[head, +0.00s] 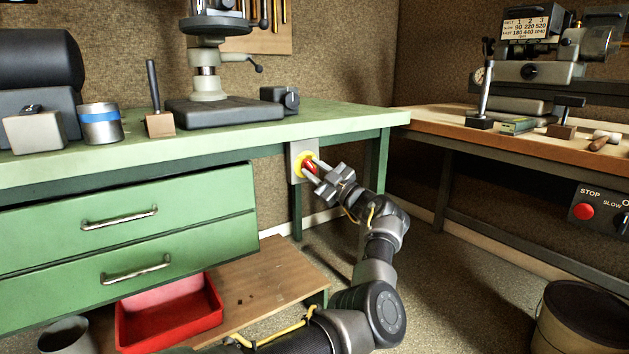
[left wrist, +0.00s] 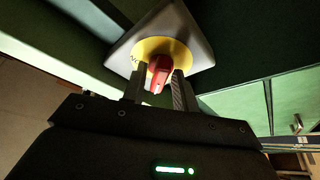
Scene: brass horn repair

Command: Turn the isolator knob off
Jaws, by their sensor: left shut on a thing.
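The isolator knob (head: 310,166) is red and sits on a round yellow plate (head: 302,160) on a grey box (head: 295,173), fixed under the front edge of the green bench. My left gripper (head: 312,166) reaches up to it from below right and is shut on the knob. In the left wrist view the red knob (left wrist: 159,72) stands between the two fingers (left wrist: 158,88), in front of the yellow disc (left wrist: 178,51). The lettering on the disc is mostly hidden, so I cannot tell the knob's setting. My right gripper is not in view.
The green bench (head: 220,138) carries a drill press (head: 207,100) and has drawers (head: 140,215) left of the knob. A red tray (head: 168,325) lies on a low wooden shelf (head: 265,272). A wooden bench (head: 450,128) stands right. Open floor lies between the benches.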

